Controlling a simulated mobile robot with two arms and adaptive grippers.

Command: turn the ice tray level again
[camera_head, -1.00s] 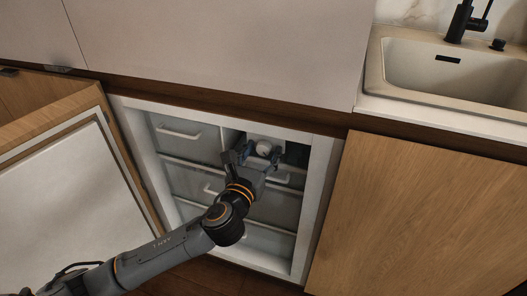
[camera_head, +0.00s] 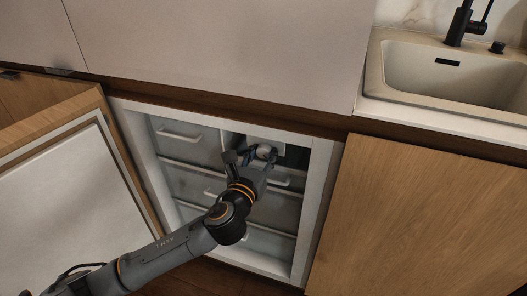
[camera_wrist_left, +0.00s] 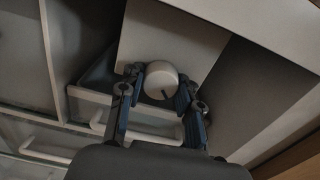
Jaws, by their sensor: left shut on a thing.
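A round white knob (camera_wrist_left: 161,80) with a short dark mark near its lower edge sits on the front of a pale grey panel (camera_wrist_left: 170,38) in the freezer's upper compartment. It also shows in the head view (camera_head: 263,153), partly covered by my fingers. My left gripper (camera_wrist_left: 157,92) is shut on the knob, one dark blue finger on each side. In the head view my left gripper (camera_head: 259,157) reaches into the freezer from below. The ice tray itself cannot be made out clearly. My right gripper is not in view.
The freezer (camera_head: 323,205) is open, with several clear drawers with white handles (camera_head: 180,134). Its door (camera_head: 75,190) stands open at the left. A wooden cabinet front (camera_head: 420,215) and the sink (camera_head: 455,72) are at the right.

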